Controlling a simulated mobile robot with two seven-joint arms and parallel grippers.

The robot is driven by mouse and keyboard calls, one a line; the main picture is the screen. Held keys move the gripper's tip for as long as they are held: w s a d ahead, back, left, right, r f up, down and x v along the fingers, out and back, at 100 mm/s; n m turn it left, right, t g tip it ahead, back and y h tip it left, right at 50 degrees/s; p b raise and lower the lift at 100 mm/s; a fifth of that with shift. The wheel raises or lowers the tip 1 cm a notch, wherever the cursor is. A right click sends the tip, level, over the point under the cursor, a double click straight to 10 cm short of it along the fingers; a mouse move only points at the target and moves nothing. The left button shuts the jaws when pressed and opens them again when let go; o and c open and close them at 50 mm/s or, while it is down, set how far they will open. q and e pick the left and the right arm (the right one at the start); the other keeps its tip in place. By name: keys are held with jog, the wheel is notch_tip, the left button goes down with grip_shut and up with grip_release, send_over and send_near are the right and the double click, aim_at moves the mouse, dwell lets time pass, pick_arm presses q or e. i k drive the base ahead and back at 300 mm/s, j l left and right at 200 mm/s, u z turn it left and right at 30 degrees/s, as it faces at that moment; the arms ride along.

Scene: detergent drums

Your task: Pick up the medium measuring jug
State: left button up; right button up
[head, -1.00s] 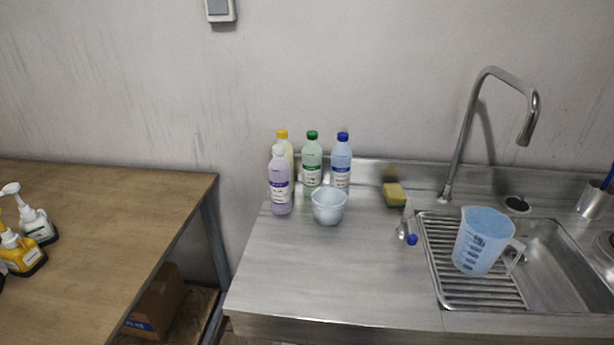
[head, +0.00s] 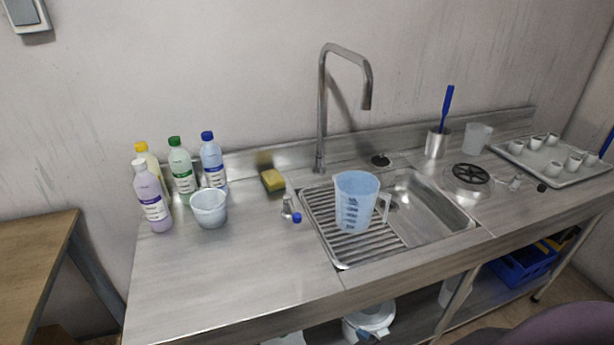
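A translucent blue measuring jug (head: 354,200) with dark scale marks and a handle on its right stands on the ribbed drain rack at the left of the sink. A smaller, paler jug-like container (head: 477,138) stands on the counter at the back right. A small pale tub (head: 208,208) stands in front of the bottles at the left. I cannot tell for certain from this view which of these is the medium one. Neither of my grippers is in view.
The steel counter (head: 215,280) is clear at front left. Several bottles (head: 152,200), a sponge (head: 272,180) and a small blue-capped item (head: 290,210) stand left of the sink (head: 440,212). A tall tap (head: 322,110) rises behind it. A tray (head: 560,172) of cups lies right.

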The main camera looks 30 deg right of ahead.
aim_at(357, 192)
jog(key=z, duration=1.35)
